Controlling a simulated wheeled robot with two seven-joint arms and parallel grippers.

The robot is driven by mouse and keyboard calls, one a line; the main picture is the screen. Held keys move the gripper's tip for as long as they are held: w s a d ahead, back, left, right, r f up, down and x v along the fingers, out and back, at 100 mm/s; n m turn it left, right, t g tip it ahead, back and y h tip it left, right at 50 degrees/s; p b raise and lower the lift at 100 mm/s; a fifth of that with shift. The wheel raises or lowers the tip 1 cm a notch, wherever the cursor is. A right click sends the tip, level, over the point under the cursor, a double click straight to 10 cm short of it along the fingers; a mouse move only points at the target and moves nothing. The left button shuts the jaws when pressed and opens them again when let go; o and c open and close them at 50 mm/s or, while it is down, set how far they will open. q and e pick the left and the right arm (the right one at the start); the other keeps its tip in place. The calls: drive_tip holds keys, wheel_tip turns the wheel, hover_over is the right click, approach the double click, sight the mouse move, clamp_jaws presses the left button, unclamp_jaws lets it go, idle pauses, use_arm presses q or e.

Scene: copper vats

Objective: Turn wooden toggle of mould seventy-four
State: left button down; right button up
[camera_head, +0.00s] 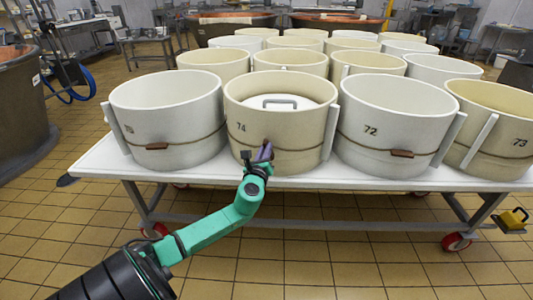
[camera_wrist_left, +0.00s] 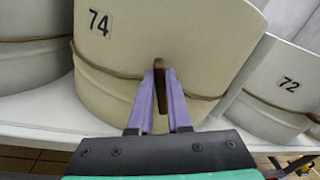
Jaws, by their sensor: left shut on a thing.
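Mould seventy-four (camera_head: 250,105) is a cream tub in the front row, with a cord around it and a lid with a handle inside. It also shows in the left wrist view (camera_wrist_left: 130,75), marked 74. Its brown wooden toggle (camera_wrist_left: 167,78) stands upright on the cord, at the front of the tub. My left gripper (camera_head: 263,152) reaches the tub's front from below. In the left wrist view its purple fingers (camera_wrist_left: 160,85) are on either side of the toggle and shut on it; they hide part of it. My right gripper is not in view.
The tubs stand on a white wheeled table (camera_head: 100,160). Mould 75 (camera_head: 165,110) is close on the left and mould 72 (camera_head: 385,115) on the right, each with a toggle lying along its cord. More tubs stand behind. The tiled floor in front is clear.

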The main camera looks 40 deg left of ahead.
use_arm(q)
drive_tip(key=shift+s+a+f+n+b, duration=0.25)
drive_tip(key=shift+n+b, duration=0.75)
drive_tip(key=shift+n, duration=1.25)
drive_tip(key=shift+w+a+f+n+b, duration=0.1)
drive_tip(key=shift+f+n+b, duration=0.3)
drive_tip(key=shift+n+b, duration=1.2)
drive_tip(key=shift+s+a+f+n+b, duration=0.15)
drive_tip(key=shift+f+n+b, duration=0.2)
drive_tip(key=shift+n, duration=2.5)
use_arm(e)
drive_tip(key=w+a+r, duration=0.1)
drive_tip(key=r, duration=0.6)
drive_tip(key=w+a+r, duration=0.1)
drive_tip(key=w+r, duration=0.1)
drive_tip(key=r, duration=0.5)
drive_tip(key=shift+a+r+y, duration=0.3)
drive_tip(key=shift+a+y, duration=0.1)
use_arm(q)
drive_tip(key=shift+r, duration=0.1)
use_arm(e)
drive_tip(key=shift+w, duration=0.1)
use_arm(q)
drive_tip(key=c, duration=0.9)
unclamp_jaws()
drive_tip(key=shift+o, duration=0.2)
drive_tip(key=shift+s+d, duration=0.1)
